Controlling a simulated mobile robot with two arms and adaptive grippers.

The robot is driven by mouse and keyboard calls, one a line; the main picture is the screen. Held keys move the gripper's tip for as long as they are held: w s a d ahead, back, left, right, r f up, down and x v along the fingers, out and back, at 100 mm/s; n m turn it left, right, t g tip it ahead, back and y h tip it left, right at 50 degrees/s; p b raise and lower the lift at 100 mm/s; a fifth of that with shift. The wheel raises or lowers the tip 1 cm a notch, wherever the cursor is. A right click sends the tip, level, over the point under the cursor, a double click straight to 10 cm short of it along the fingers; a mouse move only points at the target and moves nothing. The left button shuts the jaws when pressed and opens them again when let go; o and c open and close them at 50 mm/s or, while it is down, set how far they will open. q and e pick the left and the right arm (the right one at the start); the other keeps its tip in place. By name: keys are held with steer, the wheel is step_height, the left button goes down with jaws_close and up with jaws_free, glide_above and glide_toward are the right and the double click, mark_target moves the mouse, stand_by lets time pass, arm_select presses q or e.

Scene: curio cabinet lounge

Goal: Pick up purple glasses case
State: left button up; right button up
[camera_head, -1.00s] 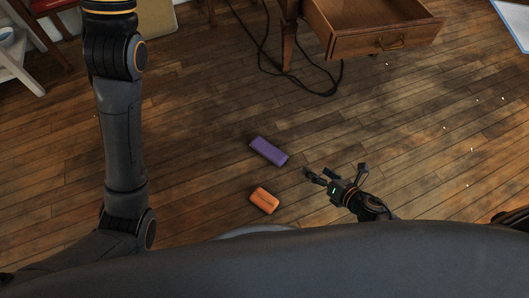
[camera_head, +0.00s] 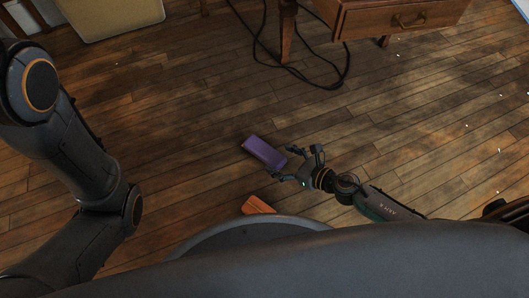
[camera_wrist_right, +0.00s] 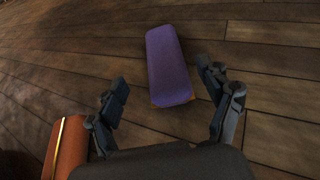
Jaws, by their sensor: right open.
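The purple glasses case (camera_head: 262,150) lies on the wooden floor, left of my right gripper in the head view. My right gripper (camera_head: 292,163) is open, its fingers close to the near end of the case. In the right wrist view the purple case (camera_wrist_right: 168,65) lies ahead, with its near end roughly between the open fingertips of my right gripper (camera_wrist_right: 160,82). Nothing is held. My left arm shows at the left of the head view, but its gripper is not in view.
An orange case (camera_head: 257,205) lies on the floor nearby, partly hidden behind my base; it also shows in the right wrist view (camera_wrist_right: 66,150). A wooden desk with a drawer (camera_head: 400,18) and black cables (camera_head: 325,75) are farther back.

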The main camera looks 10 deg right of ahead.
mark_target(266, 150)
steer(key=shift+x, duration=1)
steer(key=shift+w+b+x, duration=0.2)
steer(key=shift+b+x, duration=0.6)
steer(key=shift+x, duration=1.9)
steer(key=shift+d+r, duration=0.2)
steer(key=c, duration=1.3)
